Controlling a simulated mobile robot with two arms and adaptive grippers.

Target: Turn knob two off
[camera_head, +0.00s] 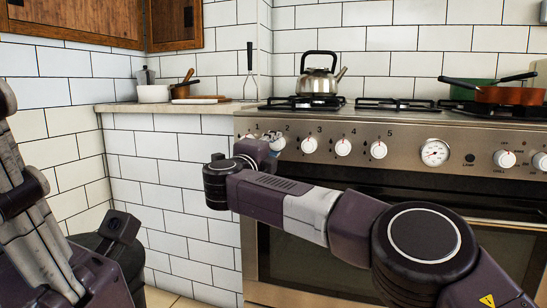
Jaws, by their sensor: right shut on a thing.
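The stove's front panel (400,146) carries a row of white knobs with printed numbers. Knob two (279,144) is near the panel's left end, partly hidden by my right gripper (271,138). The right gripper is shut on knob two, with its wrist just below and to the left. Knob one is mostly hidden behind the gripper. Knob two's pointer is too small and covered to read. My left arm is low at the left edge, and its fingertips do not show.
Knobs three (309,145), four (343,147) and five (378,149) sit close to the right. A kettle (318,82) and a copper pan (508,95) stand on the hob above. A tiled counter wall (150,170) is left of the stove.

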